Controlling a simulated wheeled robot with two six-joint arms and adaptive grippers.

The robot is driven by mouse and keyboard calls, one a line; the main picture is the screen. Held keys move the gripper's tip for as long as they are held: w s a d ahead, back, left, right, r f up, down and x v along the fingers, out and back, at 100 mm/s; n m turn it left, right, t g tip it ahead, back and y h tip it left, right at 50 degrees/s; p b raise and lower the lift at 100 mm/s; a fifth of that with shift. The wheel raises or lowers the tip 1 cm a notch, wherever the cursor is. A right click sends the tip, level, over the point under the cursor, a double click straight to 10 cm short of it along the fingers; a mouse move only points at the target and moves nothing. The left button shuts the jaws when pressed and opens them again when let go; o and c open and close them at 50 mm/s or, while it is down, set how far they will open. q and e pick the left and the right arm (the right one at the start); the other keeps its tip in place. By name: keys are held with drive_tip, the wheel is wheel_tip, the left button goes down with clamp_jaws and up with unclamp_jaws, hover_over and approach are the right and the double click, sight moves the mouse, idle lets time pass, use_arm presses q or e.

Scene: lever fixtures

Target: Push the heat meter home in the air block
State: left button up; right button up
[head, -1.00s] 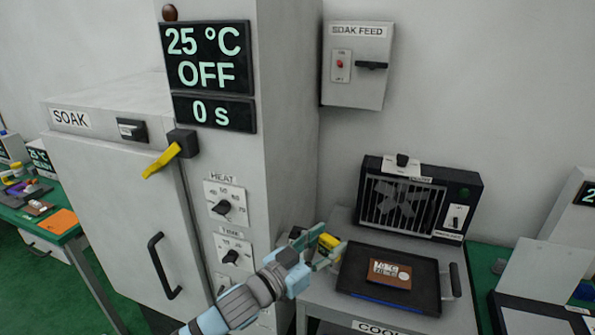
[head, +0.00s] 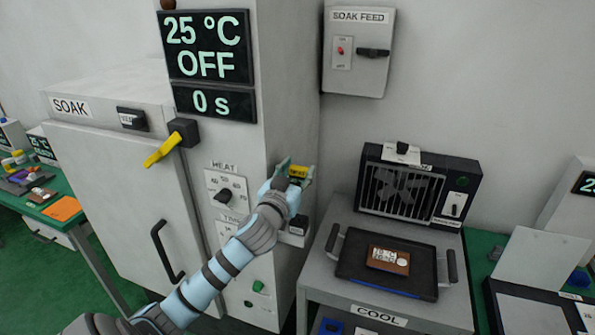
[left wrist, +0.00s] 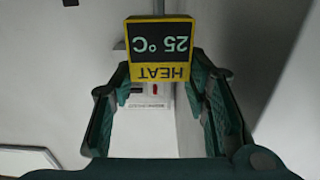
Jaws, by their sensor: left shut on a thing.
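The heat meter (head: 298,171) is a small yellow-framed block. In the left wrist view the heat meter (left wrist: 160,48) appears upside down, with a dark display reading 25 °C and a HEAT label. My left gripper (head: 296,173) is shut on it and holds it up beside the right side wall of the soak cabinet. In the left wrist view the gripper's green fingers (left wrist: 160,72) flank the meter. A small dark block (head: 298,225) with a pale label sits low on that wall, below the gripper; I cannot read whether it is the air block. My right gripper is out of view.
The soak cabinet (head: 105,180) has a yellow lever (head: 163,150) and a HEAT dial (head: 222,195). The soak feed box (head: 357,55) is on the back wall. A dark tray (head: 345,262) lies on the cool stand, before a fan unit (head: 410,195).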

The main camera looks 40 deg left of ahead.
use_arm(q)
wheel_tip(320, 180, down, 5)
drive_tip(key=b, duration=0.3)
drive_tip(key=shift+r, duration=0.2)
idle(0.8)
idle(0.5)
drive_tip(key=shift+f+b, duration=2.1)
drive_tip(key=shift+f, duration=0.55)
drive_tip(key=o, duration=1.2)
drive_tip(key=shift+s, duration=0.15)
